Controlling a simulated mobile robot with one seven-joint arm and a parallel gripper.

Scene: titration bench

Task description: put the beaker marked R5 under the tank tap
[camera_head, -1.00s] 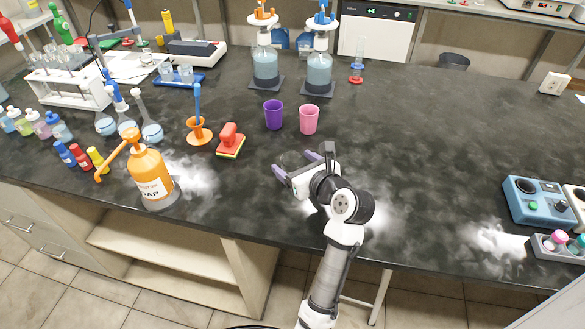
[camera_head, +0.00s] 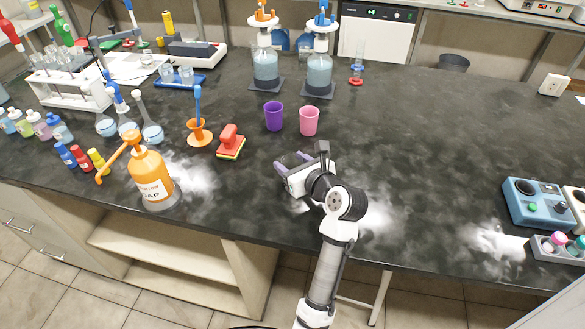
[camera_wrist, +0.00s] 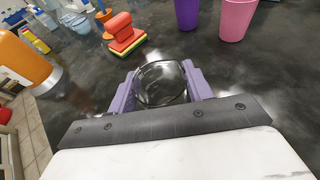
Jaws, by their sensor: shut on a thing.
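My gripper (camera_head: 292,163) is low over the bench, left of the picture's middle, with its purple fingers pointing away. In the wrist view it is shut on a clear glass beaker (camera_wrist: 161,84), one finger on each side. The beaker looks upright and empty. No R5 mark is readable on it, and I cannot tell whether its base touches the bench. In the head view the beaker is hardly visible between the fingers. I cannot make out a tank with a tap; two dispenser bottles (camera_head: 265,66) with blue-grey liquid stand on dark bases at the back.
A purple cup (camera_head: 273,116) and a pink cup (camera_head: 308,121) stand beyond my gripper. The dark bench (camera_head: 430,150) is clear to the right, up to a blue device (camera_head: 538,204).

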